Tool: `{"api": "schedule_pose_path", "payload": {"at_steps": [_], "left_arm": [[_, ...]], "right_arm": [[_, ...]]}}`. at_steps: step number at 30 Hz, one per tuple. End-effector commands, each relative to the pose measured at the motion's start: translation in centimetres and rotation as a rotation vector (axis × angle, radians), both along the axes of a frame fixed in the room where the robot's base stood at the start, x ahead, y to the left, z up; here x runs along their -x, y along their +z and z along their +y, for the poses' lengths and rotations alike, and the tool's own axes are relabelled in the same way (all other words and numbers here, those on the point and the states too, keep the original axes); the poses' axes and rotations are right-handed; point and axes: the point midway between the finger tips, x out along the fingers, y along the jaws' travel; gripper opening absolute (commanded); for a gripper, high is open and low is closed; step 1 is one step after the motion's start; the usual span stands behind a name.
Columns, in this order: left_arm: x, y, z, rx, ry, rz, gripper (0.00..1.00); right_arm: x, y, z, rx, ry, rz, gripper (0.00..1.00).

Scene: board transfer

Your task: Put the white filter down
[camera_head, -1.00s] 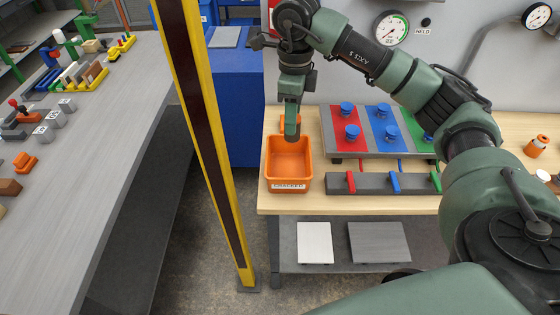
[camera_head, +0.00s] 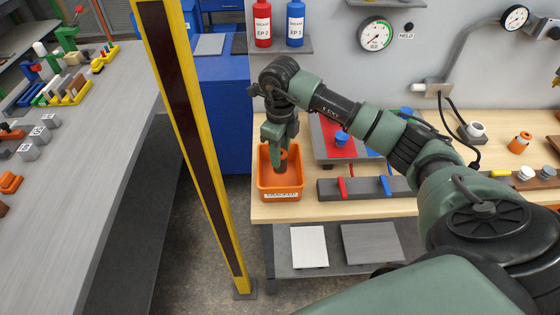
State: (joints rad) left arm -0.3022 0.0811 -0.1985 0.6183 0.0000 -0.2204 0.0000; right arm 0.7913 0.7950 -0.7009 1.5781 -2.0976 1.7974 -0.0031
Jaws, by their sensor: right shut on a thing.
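My right gripper (camera_head: 279,153) points down into the orange bin (camera_head: 281,195) at the left end of the wooden bench. It is shut on a small orange piece (camera_head: 284,155), which is partly hidden by the fingers; no white thing shows in the jaws. I cannot tell whether the piece touches the bin. A white round part (camera_head: 527,173) lies at the bench's right side, and a white-topped fitting (camera_head: 475,130) stands behind it. I cannot tell which, if either, is the white filter. My left gripper is out of view.
A panel with coloured plates (camera_head: 340,142) and a dark bar with coloured levers (camera_head: 365,189) lie right of the bin. A yellow-black post (camera_head: 195,140) stands left of the bench. An orange cylinder (camera_head: 520,143) stands at right. A grey table (camera_head: 95,140) fills the left.

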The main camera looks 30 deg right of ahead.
Motion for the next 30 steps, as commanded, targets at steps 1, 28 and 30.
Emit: {"api": "schedule_pose_path", "payload": {"at_steps": [1,28,30], "left_arm": [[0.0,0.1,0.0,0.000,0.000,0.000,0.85],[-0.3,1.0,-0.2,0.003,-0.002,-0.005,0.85],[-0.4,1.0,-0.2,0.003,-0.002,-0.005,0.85]], "right_arm": [[0.0,-0.3,0.0,0.000,0.000,0.000,0.00],[0.0,-4.9,0.0,0.000,0.001,-0.001,0.57],[0.0,-4.9,0.0,0.000,0.001,-0.001,0.57]]}}
